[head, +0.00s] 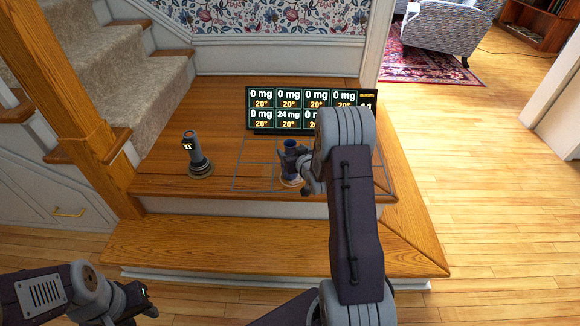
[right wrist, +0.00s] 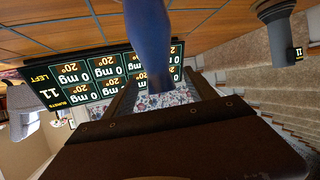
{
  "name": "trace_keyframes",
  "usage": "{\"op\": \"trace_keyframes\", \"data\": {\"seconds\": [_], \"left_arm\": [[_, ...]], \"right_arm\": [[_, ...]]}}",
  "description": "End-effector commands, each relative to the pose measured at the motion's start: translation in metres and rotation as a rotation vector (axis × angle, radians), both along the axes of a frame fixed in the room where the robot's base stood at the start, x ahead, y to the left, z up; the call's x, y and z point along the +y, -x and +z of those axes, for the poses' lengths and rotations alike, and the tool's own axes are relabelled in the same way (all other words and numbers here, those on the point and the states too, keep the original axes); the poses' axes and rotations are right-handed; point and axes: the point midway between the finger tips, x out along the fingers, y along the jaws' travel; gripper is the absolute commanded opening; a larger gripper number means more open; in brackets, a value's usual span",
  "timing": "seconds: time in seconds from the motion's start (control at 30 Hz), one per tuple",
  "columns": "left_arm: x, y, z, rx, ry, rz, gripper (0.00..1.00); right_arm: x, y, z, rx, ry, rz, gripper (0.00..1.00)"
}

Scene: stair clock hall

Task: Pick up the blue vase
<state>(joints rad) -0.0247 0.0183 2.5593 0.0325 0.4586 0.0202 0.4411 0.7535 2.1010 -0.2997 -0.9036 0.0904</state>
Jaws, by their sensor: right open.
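The blue vase (head: 290,146) stands upright on the wooden landing, inside a thin-lined grid. Its blue rim shows in the head view, while its lower part is partly covered by my right gripper (head: 294,160). My right gripper is open and right at the vase, its arm reaching in from the front. In the right wrist view, the blue vase (right wrist: 149,40) appears inverted, close in front of the dark gripper body; I cannot tell whether the fingers touch it. My left gripper (head: 142,300) is low at the left front, away from the vase; its jaws are unclear.
A dark display panel (head: 262,125) with mg and degree readings, one reading 24 mg, stands behind the vase. A grey device (head: 199,158) showing 11 stands to the left. Carpeted stairs (head: 100,65) rise at left; a wooden step (head: 220,245) lies in front. Open floor (head: 480,170) is at right.

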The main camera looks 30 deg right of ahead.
Motion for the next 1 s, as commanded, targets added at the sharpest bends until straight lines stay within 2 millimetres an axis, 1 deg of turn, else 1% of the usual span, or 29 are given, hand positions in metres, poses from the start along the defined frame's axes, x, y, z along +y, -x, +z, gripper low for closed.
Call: {"op": "trace_keyframes", "data": {"seconds": [0.03, 0.17, 0.23, 0.33, 0.4, 0.53, 0.73, 0.77, 0.8, 0.87, 0.9, 0.97, 1.0], "left_arm": [[0.000, 0.000, -0.009, 0.001, 0.000, 0.000, 0.36], [0.000, 0.000, -0.009, 0.002, 0.000, 0.000, 0.36], [0.000, 0.000, -0.015, 0.001, 0.000, 0.000, 0.36], [0.000, 0.001, -0.033, 0.002, 0.000, 0.000, 0.36], [0.000, 0.001, -0.041, 0.002, 0.000, 0.000, 0.36], [0.000, 0.001, -0.045, 0.002, 0.000, 0.000, 0.36], [0.000, 0.000, -0.043, 0.002, 0.000, 0.000, 0.36], [0.000, 0.000, -0.043, 0.002, 0.000, 0.000, 0.36], [0.000, 0.000, -0.043, 0.001, 0.000, 0.000, 0.36], [0.000, 0.000, -0.043, 0.001, 0.000, 0.000, 0.36], [0.000, 0.000, -0.043, 0.001, 0.000, 0.000, 0.36], [0.000, 0.000, -0.043, 0.001, 0.000, 0.000, 0.36], [0.000, 0.000, -0.043, 0.001, 0.000, 0.000, 0.36]], "right_arm": [[-0.001, -0.006, -0.007, -0.002, 0.000, 0.001, 0.65], [-0.001, -0.010, -0.006, 0.001, -0.001, 0.001, 0.65], [-0.003, -0.015, -0.010, -0.001, 0.001, 0.001, 0.65], [-0.007, -0.032, -0.019, -0.004, 0.002, 0.003, 0.65], [-0.010, -0.044, -0.021, -0.002, 0.002, 0.002, 0.65], [-0.012, -0.057, -0.024, 0.002, -0.001, 0.001, 0.65], [-0.013, -0.058, -0.021, 0.002, -0.001, 0.001, 0.65], [-0.013, -0.058, -0.021, 0.002, -0.001, 0.001, 0.62], [-0.013, -0.058, -0.021, 0.002, -0.001, 0.001, 0.51], [-0.013, -0.058, -0.021, 0.002, -0.001, 0.001, 0.35], [-0.013, -0.058, -0.021, 0.002, -0.001, 0.001, 0.23], [-0.013, -0.058, -0.022, 0.002, -0.001, 0.001, 0.07], [-0.013, -0.058, -0.022, 0.002, -0.001, 0.001, 0.00]]}}
